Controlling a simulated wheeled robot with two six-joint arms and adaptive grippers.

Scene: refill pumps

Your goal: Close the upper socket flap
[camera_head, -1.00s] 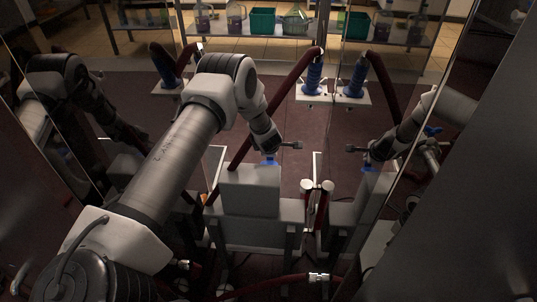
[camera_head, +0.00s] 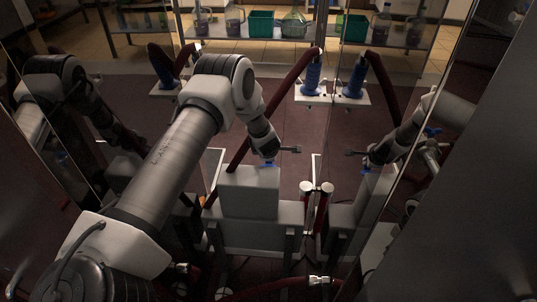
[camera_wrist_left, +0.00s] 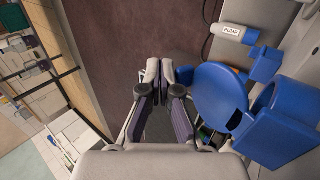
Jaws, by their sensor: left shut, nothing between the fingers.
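My left gripper (camera_wrist_left: 165,75) is shut and empty, its two fingertips together in the left wrist view. Just right of the fingers is a round blue flap (camera_wrist_left: 221,95), standing open beside a blue socket (camera_wrist_left: 283,122). I cannot tell whether the fingers touch the flap. A smaller blue part (camera_wrist_left: 265,63) sits above, near a white label reading PUMP (camera_wrist_left: 235,33). In the head view my left wrist is over the grey pump housing (camera_head: 250,195), and a bit of blue (camera_head: 269,164) shows at its top. My right gripper is not in view.
Glass panels on both sides mirror my arm and the housing. Blue hose handles (camera_head: 312,76) on white plates stand behind. A dark red hose (camera_head: 265,290) runs in front. A shelf with green bins (camera_head: 261,23) is at the back.

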